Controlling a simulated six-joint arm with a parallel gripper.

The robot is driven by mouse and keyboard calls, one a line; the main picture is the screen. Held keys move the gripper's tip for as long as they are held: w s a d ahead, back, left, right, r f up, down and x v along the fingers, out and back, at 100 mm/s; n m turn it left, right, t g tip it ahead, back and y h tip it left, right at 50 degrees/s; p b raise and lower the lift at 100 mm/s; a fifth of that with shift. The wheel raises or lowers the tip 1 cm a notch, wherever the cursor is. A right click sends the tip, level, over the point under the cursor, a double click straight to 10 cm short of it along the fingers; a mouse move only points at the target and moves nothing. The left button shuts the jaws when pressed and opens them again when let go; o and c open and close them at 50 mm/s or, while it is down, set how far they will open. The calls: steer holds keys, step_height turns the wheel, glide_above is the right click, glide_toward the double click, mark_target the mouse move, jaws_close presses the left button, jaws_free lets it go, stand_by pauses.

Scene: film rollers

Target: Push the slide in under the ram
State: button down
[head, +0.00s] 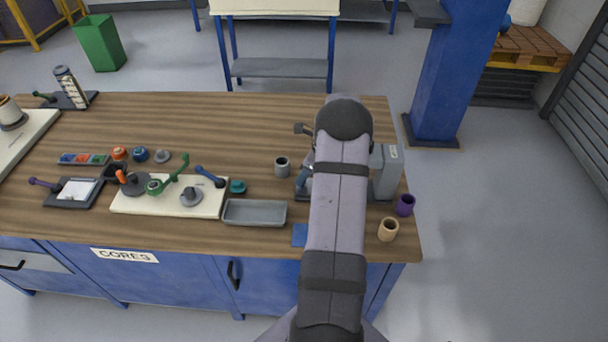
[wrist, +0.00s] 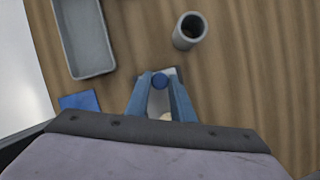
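The press with the ram is the grey machine (head: 386,172) at the table's right end in the head view; my arm covers much of it, and I cannot make out the ram. In the wrist view a pale slide (wrist: 158,102) lies below my gripper (wrist: 160,79), with a round blue knob (wrist: 160,81) at its far end. My gripper's two blue-grey fingers stand on either side of the knob. I cannot tell whether they touch it. In the head view the fingers show partly, left of my arm; the slide is hidden there.
A grey cup (head: 282,167) and an empty grey tray (head: 255,212) stand left of the press. A blue square (head: 299,235) lies near the front edge. Purple (head: 404,205) and tan (head: 388,230) cups stand at the right. A cream board (head: 150,205) with parts lies further left.

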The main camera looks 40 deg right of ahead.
steer(key=shift+s+d, duration=1.3)
steer(key=c, duration=1.9)
jaws_free()
steer(key=shift+w+a, duration=0.1)
steer(key=shift+c, duration=0.2)
steer(key=o, duration=0.4)
steer(key=shift+r, duration=0.1)
steer(key=shift+b+v, duration=0.9)
steer(key=shift+v, duration=2.75)
